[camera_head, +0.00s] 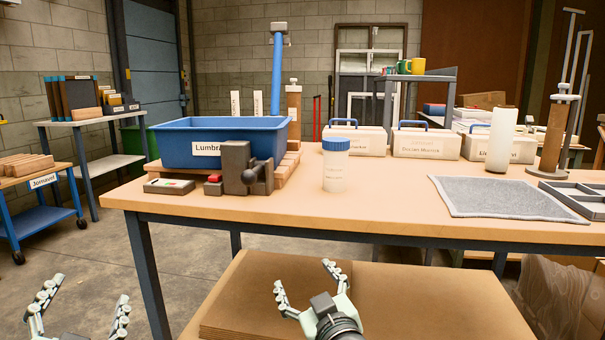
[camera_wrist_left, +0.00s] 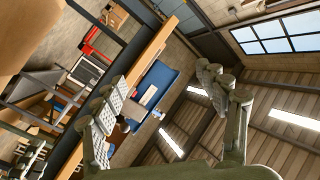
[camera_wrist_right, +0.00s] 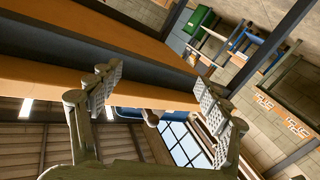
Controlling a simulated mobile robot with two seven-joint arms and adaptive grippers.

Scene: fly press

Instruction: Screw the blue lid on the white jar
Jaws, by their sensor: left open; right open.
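The white jar (camera_head: 334,172) stands upright on the front part of the wooden table. The blue lid (camera_head: 335,144) sits on its top; I cannot tell how tightly. My left gripper (camera_head: 82,300) is open and empty, low at the left in front of the table. Its fingers also show in the left wrist view (camera_wrist_left: 170,95). My right gripper (camera_head: 305,282) is open and empty, below the table's front edge and well short of the jar. Its fingers also show in the right wrist view (camera_wrist_right: 150,88).
A blue bin (camera_head: 170,141) and a dark vise-like block (camera_head: 248,170) stand left of the jar. A grey mat (camera_head: 505,198) lies to the right, near a white cylinder (camera_head: 501,140). White cases (camera_head: 425,143) stand behind. The table edge (camera_head: 400,232) lies between grippers and jar.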

